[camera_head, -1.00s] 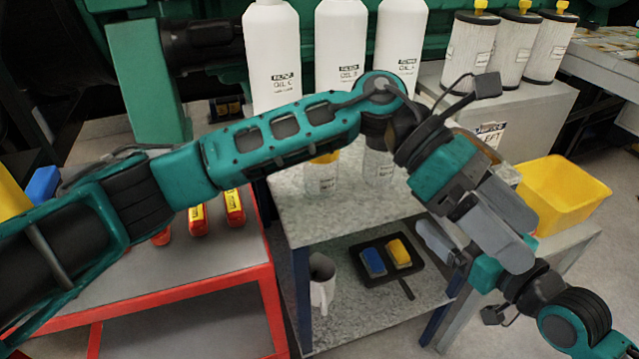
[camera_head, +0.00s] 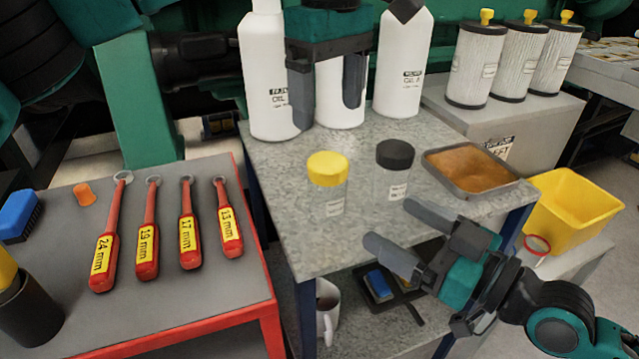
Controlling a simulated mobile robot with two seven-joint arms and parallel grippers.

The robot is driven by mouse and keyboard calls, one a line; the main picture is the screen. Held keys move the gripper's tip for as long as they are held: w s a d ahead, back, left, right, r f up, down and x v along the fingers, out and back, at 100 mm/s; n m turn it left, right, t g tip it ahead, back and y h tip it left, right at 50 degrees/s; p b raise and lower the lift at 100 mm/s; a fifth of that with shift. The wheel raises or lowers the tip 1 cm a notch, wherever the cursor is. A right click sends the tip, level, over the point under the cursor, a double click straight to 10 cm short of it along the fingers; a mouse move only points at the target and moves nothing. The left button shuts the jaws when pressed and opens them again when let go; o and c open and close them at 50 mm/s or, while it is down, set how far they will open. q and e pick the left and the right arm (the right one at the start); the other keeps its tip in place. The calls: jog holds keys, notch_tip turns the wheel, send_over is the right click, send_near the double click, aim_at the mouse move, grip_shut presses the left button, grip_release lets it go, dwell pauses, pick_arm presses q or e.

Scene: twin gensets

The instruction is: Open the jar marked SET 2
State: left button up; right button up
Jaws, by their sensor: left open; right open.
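A clear jar with a yellow lid (camera_head: 327,170) stands upright on the grey speckled bench top. A clear jar with a black lid (camera_head: 394,155) stands to its right and a little further back. Both have small white labels whose writing I cannot read, so I cannot tell which is SET 2. Both lids are on. My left gripper (camera_head: 328,112) is open and empty, fingers down, above and behind the yellow-lidded jar in the picture, in front of the middle white bottle. My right gripper (camera_head: 390,228) is open and empty, pointing left, at the bench's front edge below the black-lidded jar.
White oil bottles (camera_head: 268,80) stand behind the jars. A shallow brown-filled tray (camera_head: 440,172) lies to the right. A yellow bin (camera_head: 575,215) and filter canisters (camera_head: 475,65) are further right. Several red wrenches (camera_head: 147,240) lie on the left cart. A mug (camera_head: 328,310) is below.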

aim_at(342, 193)
pick_arm(q)
jog(key=shift+w, duration=0.15)
pick_arm(e)
jog(key=x, duration=1.3)
jog(key=shift+c, duration=0.4)
jog(key=shift+d, duration=0.1)
grip_shut()
pick_arm(q)
jog(key=m, duration=0.4)
jog(key=shift+s+d+m, duration=0.1)
jog(key=shift+s+m, duration=0.1)
jog(key=shift+m, duration=0.1)
jog(key=m, duration=0.4)
jog(key=shift+f, duration=4.05)
